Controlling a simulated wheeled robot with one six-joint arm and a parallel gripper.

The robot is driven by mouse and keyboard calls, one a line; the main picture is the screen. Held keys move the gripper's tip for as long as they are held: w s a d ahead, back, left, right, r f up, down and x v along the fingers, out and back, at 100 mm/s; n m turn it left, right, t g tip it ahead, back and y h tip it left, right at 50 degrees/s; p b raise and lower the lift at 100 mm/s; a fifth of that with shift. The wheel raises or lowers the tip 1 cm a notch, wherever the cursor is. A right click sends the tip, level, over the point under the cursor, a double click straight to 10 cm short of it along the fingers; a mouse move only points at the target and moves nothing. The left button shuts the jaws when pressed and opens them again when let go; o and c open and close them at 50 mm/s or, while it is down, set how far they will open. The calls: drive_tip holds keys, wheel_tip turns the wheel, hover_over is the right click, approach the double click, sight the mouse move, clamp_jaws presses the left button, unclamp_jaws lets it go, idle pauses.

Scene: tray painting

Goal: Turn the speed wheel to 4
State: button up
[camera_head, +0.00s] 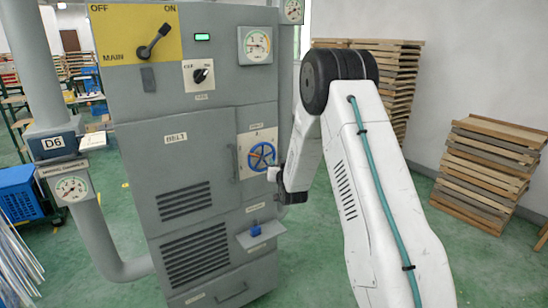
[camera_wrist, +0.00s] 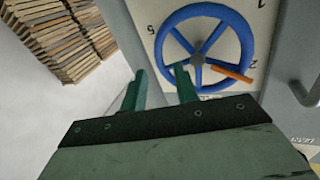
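The blue speed wheel (camera_head: 262,156) is on a pale plate on the right of the grey cabinet's front. In the wrist view the wheel (camera_wrist: 247,40) shows its spokes, grey hub and an orange bar (camera_wrist: 232,73) pointing toward a digit that looks like 2. A digit like 5 is at the plate's left; I see no 4. My gripper (camera_wrist: 158,72) is open, its two green fingers apart. One fingertip overlaps the wheel's opening and the other is outside the rim; I cannot tell whether they touch it. In the head view my gripper (camera_head: 274,174) is at the wheel's lower right.
The cabinet (camera_head: 190,150) has a main lever (camera_head: 154,42), a small knob (camera_head: 200,75), a gauge (camera_head: 257,45) and a blue part on a ledge (camera_head: 258,240) below the wheel. Wooden stacks (camera_head: 490,170) stand at right. Green floor is open between.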

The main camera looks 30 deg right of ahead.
sight(274, 157)
drive_tip(key=x, duration=0.6)
drive_tip(key=shift+w+d, duration=0.1)
drive_tip(key=shift+w, duration=0.25)
clamp_jaws()
